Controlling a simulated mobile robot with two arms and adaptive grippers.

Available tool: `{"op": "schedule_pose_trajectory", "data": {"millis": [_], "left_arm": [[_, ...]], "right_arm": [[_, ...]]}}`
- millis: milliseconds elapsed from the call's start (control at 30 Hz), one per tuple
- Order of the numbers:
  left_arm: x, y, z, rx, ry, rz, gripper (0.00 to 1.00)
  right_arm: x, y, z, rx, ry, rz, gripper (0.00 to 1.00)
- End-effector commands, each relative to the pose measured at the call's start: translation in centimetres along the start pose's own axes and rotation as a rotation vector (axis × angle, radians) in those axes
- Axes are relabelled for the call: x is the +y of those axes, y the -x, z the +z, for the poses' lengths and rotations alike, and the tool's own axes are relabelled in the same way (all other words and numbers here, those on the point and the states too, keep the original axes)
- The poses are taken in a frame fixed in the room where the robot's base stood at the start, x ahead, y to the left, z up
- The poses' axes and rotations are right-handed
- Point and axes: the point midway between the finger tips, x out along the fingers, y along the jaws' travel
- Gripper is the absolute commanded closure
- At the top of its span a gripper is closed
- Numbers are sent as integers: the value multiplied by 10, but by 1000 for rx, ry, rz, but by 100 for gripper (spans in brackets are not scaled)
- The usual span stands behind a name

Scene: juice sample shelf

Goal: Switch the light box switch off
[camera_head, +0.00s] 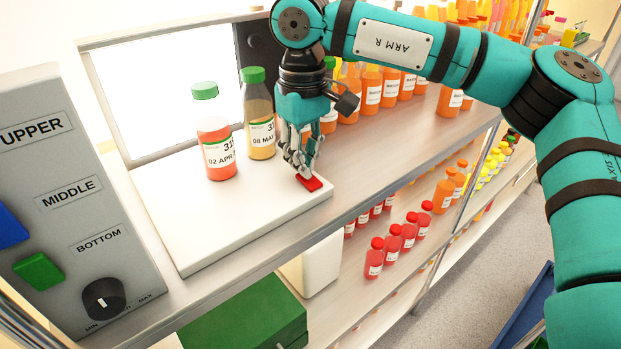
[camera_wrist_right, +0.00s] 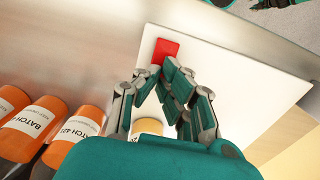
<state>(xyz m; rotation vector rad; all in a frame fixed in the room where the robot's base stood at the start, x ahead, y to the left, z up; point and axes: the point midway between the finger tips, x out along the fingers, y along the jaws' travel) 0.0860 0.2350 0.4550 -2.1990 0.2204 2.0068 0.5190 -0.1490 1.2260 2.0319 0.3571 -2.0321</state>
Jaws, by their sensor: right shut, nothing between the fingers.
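The light box (camera_head: 235,205) is a white slab with a bright upright panel (camera_head: 195,88) behind it. Its red switch (camera_head: 309,182) sits at the slab's front right corner. My right gripper (camera_head: 301,172) is shut and empty, pointing down with its fingertips at the switch. In the right wrist view the fingertips (camera_wrist_right: 168,72) are at the edge of the red switch (camera_wrist_right: 164,50); I cannot tell whether they press it. The panel looks lit.
Two bottles, one red (camera_head: 217,145) and one yellow-orange (camera_head: 260,120), stand on the slab left of my gripper. Several orange bottles (camera_head: 371,90) stand behind it. A grey control panel (camera_head: 75,200) with a knob (camera_head: 103,299) is at left.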

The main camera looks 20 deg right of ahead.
Motion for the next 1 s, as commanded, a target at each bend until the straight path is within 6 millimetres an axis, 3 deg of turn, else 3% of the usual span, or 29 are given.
{"op": "schedule_pose_trajectory", "data": {"millis": [700, 1000], "left_arm": [[0, -8, 0, 1, 0, 0, 60], [0, 4, -1, 1, 0, 1, 60]], "right_arm": [[0, -12, 0, -2, 0, 0, 100], [0, 2, 0, -3, 1, -1, 100]]}}
